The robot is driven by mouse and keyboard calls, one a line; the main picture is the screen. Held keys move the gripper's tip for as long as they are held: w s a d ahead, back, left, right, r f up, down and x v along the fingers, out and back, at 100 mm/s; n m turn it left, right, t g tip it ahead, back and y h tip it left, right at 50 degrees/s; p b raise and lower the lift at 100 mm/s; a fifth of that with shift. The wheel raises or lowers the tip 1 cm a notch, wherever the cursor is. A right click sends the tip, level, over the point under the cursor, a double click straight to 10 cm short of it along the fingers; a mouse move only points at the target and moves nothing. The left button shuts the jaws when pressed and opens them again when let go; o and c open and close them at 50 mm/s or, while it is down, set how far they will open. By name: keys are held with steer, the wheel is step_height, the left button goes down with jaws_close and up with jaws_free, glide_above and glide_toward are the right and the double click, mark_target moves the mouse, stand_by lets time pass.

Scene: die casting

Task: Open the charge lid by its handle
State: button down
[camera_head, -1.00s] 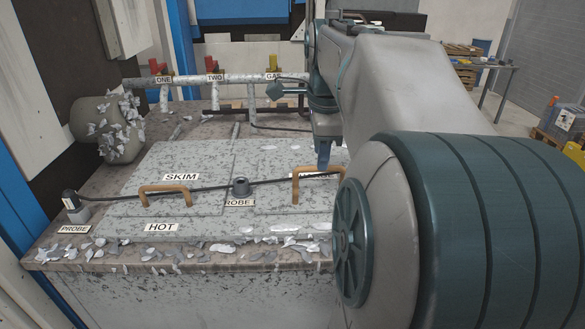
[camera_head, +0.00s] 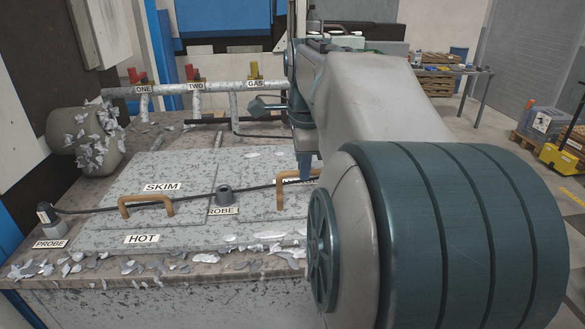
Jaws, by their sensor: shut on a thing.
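The charge lid (camera_head: 255,206) is the right-hand grey speckled panel on the furnace top, and it looks flat. Its label is mostly hidden behind my gripper and the cable. Its tan handle (camera_head: 281,192) rises from the lid, with its right end hidden by my arm. My gripper (camera_head: 304,172) points down at the top bar of this handle and is shut on it. The jaw tips are partly hidden, so the exact grip does not show.
The SKIM lid (camera_head: 150,215) with its own tan handle (camera_head: 146,203) lies to the left. Pipes with red and yellow valves (camera_head: 195,86) stand behind. Metal scraps litter the front edge.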

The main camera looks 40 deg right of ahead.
steer(key=shift+w+d+r+g+p, duration=0.2)
steer(key=shift+r+p, duration=0.3)
steer(key=shift+p, duration=0.4)
steer(key=shift+w+d+r+g+p, duration=0.1)
steer(key=shift+w+r+p, duration=0.1)
steer(key=shift+r+p, duration=0.5)
steer(key=shift+w+f+y+p, duration=0.1)
steer(key=shift+f+y+p, duration=0.15)
steer(key=shift+y+p, duration=0.05)
steer(key=shift+r, duration=0.1)
steer(key=shift+w+d+r+g+p, duration=0.4)
steer(key=shift+w+r+p, duration=0.25)
steer(key=shift+p, duration=0.5)
steer(key=shift+s+y, duration=0.1)
steer(key=shift+y, duration=0.2)
steer(key=shift+w+d+r+g, duration=0.3)
steer(key=shift+w+r+g, duration=0.25)
steer(key=shift+r, duration=0.2)
